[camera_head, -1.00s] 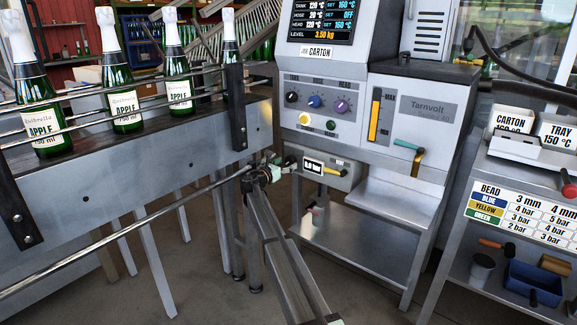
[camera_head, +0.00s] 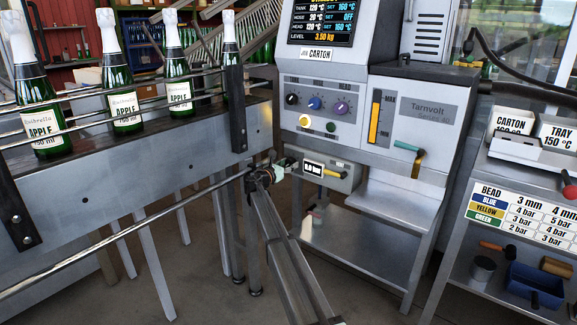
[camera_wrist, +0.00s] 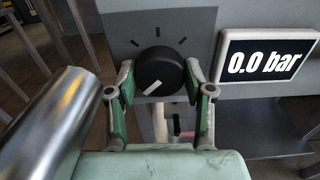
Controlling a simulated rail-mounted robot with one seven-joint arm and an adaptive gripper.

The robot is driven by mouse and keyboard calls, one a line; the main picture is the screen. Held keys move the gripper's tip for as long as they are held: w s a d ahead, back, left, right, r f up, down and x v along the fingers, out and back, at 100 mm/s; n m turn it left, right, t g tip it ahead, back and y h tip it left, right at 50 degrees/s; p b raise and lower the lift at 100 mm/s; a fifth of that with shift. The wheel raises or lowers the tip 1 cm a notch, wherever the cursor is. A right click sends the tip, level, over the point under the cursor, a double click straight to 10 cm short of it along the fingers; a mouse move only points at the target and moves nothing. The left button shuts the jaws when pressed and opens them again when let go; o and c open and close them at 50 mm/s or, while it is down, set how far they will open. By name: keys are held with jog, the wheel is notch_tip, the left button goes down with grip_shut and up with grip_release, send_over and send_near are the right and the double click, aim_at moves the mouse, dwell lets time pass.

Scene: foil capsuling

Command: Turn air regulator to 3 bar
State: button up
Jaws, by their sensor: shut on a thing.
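The air regulator is a black round knob (camera_wrist: 158,72) with a white pointer mark, on a grey panel with tick marks in the wrist view. The pointer is toward the lower left. The display (camera_wrist: 266,55) beside it reads 0.0 bar; it also shows in the head view (camera_head: 314,169). My gripper (camera_wrist: 160,85) has one green-padded finger on each side of the knob and is shut on it. In the head view my gripper (camera_head: 283,168) is at the left end of the regulator box (camera_head: 345,181), and the knob is mostly hidden there.
A yellow-handled valve (camera_head: 333,173) sits right of the display. The glue machine (camera_head: 320,120) rises above. A conveyor with several bottles (camera_head: 125,100) and a metal rail (camera_head: 120,235) is on the left. A bead chart (camera_head: 520,210) hangs on the right cart.

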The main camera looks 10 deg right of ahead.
jog(key=m, duration=0.6)
jog(key=shift+m, duration=0.3)
jog(key=m+b, duration=0.2)
jog(key=m, duration=0.4)
jog(key=shift+f, duration=0.15)
jog(key=m+b, duration=0.2)
jog(key=m, duration=0.1)
jog(key=shift+w+m+b, duration=0.1)
jog(key=shift+m+b, duration=0.2)
jog(key=shift+m, duration=0.1)
jog(key=m+b, duration=0.2)
jog(key=m, duration=0.1)
jog(key=shift+m+b, duration=0.3)
jog(key=shift+m, duration=0.1)
jog(key=m+b, duration=0.3)
jog(key=m, duration=0.1)
jog(key=shift+m, duration=0.4)
jog(key=shift+r+m+b, duration=0.2)
jog(key=shift+m+b, duration=0.55)
jog(key=shift+m, duration=0.05)
